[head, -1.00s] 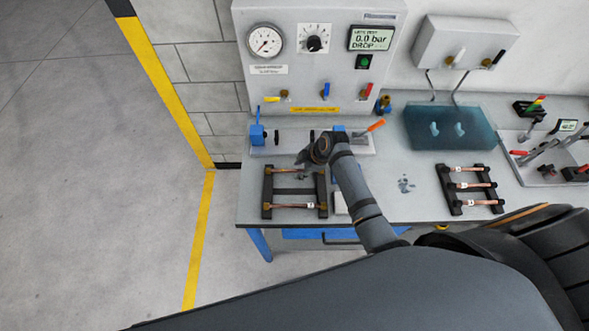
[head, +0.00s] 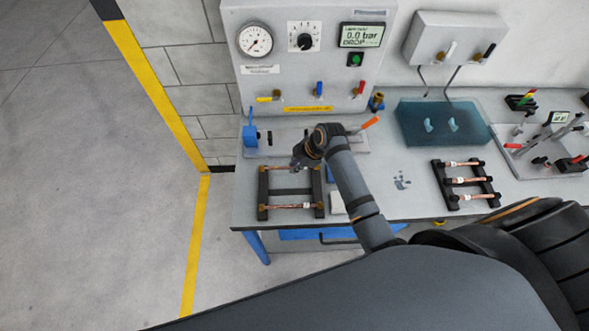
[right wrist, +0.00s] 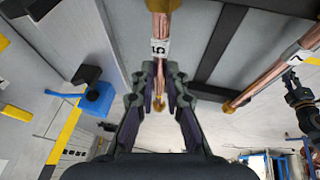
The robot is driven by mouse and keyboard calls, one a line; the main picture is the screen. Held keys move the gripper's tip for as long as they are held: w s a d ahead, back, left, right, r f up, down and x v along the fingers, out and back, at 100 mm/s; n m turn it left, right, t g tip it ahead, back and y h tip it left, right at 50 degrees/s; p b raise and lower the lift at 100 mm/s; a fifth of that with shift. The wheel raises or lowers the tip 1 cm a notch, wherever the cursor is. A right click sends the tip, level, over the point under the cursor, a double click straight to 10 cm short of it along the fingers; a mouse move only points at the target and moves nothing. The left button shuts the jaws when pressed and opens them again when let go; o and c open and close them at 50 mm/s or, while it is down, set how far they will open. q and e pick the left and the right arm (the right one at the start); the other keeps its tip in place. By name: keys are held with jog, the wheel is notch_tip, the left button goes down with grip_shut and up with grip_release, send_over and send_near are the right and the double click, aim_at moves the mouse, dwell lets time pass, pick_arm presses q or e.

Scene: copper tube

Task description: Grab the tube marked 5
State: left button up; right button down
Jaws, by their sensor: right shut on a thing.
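The copper tube marked 5 (right wrist: 162,25) shows in the right wrist view, with a white label and brass ends. My right gripper (right wrist: 161,85) is shut on it, with one finger on each side below the label. In the head view my right gripper (head: 298,165) is over the far side of the left black rack (head: 263,190), and its wrist hides much of the held tube. A second copper tube (head: 290,206), marked 7 in the right wrist view (right wrist: 262,86), lies across the near side of this rack. My left gripper is not in view.
A second black rack (head: 438,185) with several copper tubes stands to the right. A teal tray (head: 480,140) is behind it. The test panel (head: 275,85) with gauge and valves rises at the back, with a fixture with a blue clamp (head: 249,134) before it.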

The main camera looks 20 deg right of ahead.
jog(key=s+d+r+b, duration=0.2)
jog(key=s+d+r, duration=0.7)
jog(key=s+r, duration=0.1)
jog(key=shift+d+r, duration=0.35)
